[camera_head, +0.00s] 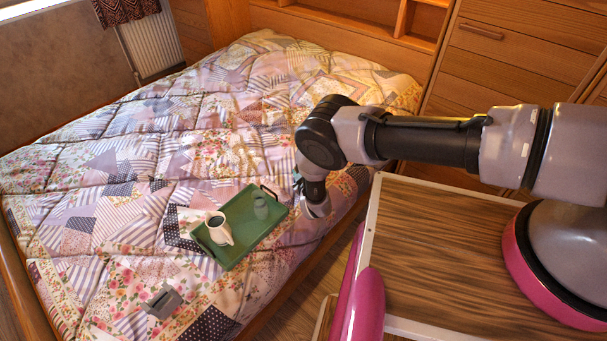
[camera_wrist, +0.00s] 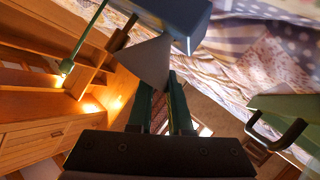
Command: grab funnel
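My gripper (camera_wrist: 160,88) shows two dark green fingers with a narrow gap between them in the wrist view. A grey cone-shaped piece (camera_wrist: 152,58), which looks like the funnel, is at the fingertips with its narrow end between them. A blue-grey block (camera_wrist: 172,18) sits against its wide end. I cannot tell whether the fingers touch the cone. In the head view, my gripper hangs beside the right end of the green tray (camera_head: 240,249), over the bed's edge, and its fingers are mostly hidden. No funnel can be made out clearly there.
A grey object (camera_head: 163,300) lies on the quilt (camera_head: 120,215) at lower left. The tray's dark handle (camera_wrist: 280,134) is at right in the wrist view. Wooden cabinets (camera_head: 495,60) stand behind.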

